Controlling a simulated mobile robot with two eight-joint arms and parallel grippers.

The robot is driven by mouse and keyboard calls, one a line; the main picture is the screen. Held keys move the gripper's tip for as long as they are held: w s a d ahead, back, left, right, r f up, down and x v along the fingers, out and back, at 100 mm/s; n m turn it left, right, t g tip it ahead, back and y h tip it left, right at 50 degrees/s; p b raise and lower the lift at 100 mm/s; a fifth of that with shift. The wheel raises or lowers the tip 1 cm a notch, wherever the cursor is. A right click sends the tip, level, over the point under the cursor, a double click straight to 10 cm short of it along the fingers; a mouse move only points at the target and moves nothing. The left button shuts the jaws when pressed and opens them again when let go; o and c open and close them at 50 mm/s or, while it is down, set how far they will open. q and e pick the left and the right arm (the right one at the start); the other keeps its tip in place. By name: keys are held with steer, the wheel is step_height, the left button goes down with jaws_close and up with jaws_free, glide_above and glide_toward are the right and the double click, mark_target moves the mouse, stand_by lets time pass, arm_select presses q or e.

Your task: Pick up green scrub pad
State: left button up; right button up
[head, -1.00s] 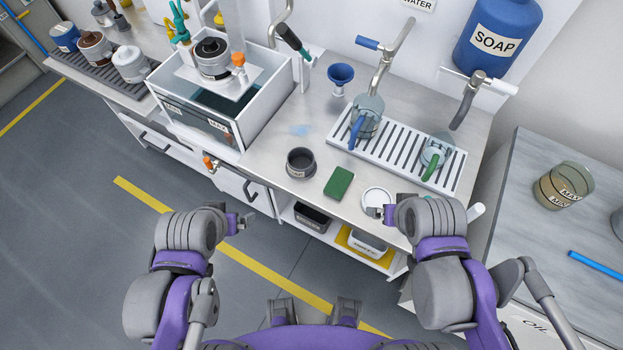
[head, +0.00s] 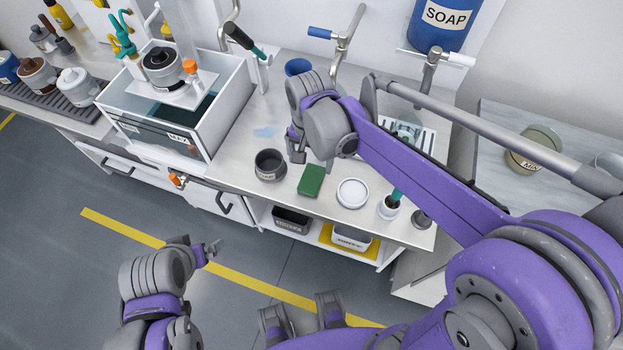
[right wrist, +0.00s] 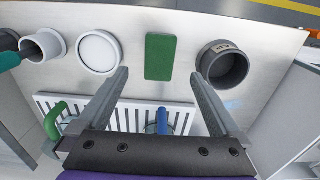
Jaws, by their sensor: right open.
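The green scrub pad (head: 311,180) lies flat on the steel counter (head: 225,168), between a dark round pot and a white round dish. It also shows in the right wrist view (right wrist: 160,57), ahead of the fingertips and between their lines. My right gripper (head: 312,160) is above the counter, just behind the pad in the head view. In the right wrist view its two fingers (right wrist: 160,78) are spread wide with nothing between them. My left gripper (head: 212,250) is over the floor, away from the counter; its jaws are too small to judge.
The dark pot (head: 269,166) stands left of the pad, the white dish (head: 352,193) right of it. A white cup with a teal-handled tool (head: 389,207) stands farther right. A slotted drain rack (right wrist: 100,113) with glass vessels lies behind. A water-filled tank (head: 190,135) is at left.

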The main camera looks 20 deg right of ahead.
mark_target(311, 180)
step_height(311, 180, down, 9)
steer(key=shift+w+d+r+b, duration=0.1)
steer(key=shift+b, duration=0.2)
steer(key=c, duration=1.4)
steer(key=shift+r, duration=0.1)
step_height(311, 180, up, 10)
steer(key=shift+f+p, duration=0.1)
steer(key=shift+p, duration=0.4)
